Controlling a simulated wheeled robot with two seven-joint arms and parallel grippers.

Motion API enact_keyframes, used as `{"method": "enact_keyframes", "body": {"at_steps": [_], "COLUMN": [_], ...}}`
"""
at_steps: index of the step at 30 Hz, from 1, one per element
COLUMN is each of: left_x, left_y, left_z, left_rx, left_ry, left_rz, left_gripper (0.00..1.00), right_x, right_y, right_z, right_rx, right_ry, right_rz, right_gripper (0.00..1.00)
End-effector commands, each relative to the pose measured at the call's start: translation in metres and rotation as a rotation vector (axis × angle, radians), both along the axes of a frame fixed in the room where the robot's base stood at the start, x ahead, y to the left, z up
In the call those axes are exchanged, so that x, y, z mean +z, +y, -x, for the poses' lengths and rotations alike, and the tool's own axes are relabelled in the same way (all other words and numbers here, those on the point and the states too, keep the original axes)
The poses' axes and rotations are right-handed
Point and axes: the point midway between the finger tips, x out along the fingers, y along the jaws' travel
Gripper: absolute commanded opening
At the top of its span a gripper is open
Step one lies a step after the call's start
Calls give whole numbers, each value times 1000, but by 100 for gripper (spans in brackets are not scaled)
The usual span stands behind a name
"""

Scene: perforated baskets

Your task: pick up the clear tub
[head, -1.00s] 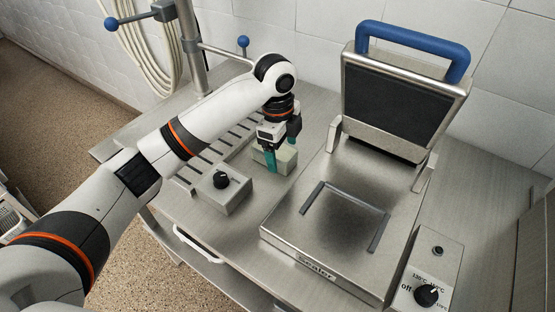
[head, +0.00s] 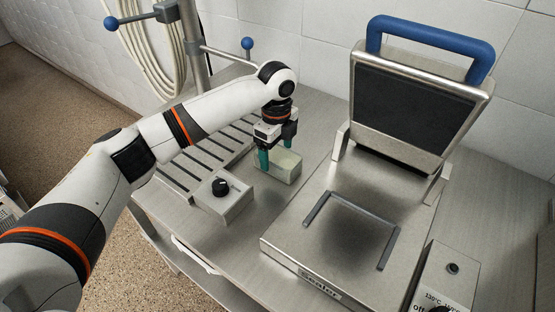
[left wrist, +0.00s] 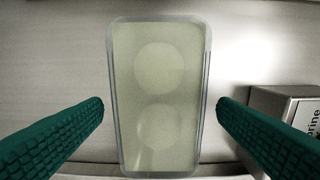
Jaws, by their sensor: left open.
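The clear tub (head: 285,175) is a small rectangular container with pale yellow-green contents, standing on the metal table beside the sealer. In the left wrist view the tub (left wrist: 158,60) is seen from above, with two paler round shapes inside. My left gripper (head: 277,155) is open over the tub, its teal fingers pointing down. In the left wrist view the fingers of the gripper (left wrist: 160,103) show left and right of the tub, with a gap on each side. The near finger hides part of the tub in the head view. My right gripper is out of view.
A grey knob box (head: 226,202) stands close in front of the tub, with a slatted rack (head: 208,150) to the left. The sealer (head: 345,230), its blue-handled lid (head: 412,110) raised, stands to the right. A post with blue-ended arms (head: 190,45) rises behind.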

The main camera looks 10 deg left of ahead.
Motion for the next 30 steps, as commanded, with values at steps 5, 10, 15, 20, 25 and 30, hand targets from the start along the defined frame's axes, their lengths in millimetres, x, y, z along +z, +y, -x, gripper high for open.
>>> {"method": "enact_keyframes", "body": {"at_steps": [5, 10, 15, 20, 25, 30], "left_x": [-26, -35, -35, -35, -35, -34], "left_y": [-2, -2, -2, -2, -2, -3], "left_z": [1, 1, 1, 1, 1, 0], "left_rx": [0, 0, -1, -1, -1, -1], "left_ry": [4, 1, 0, 0, 0, -2], "left_rz": [-2, 0, 0, 0, 0, 1], "left_gripper": [82, 82, 82, 56, 28, 26], "right_x": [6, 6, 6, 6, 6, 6], "right_y": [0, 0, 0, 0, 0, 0], "right_z": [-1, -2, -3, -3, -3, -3], "right_rx": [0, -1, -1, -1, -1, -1], "right_ry": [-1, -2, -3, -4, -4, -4], "right_rz": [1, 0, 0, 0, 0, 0], "right_gripper": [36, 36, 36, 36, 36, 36]}}
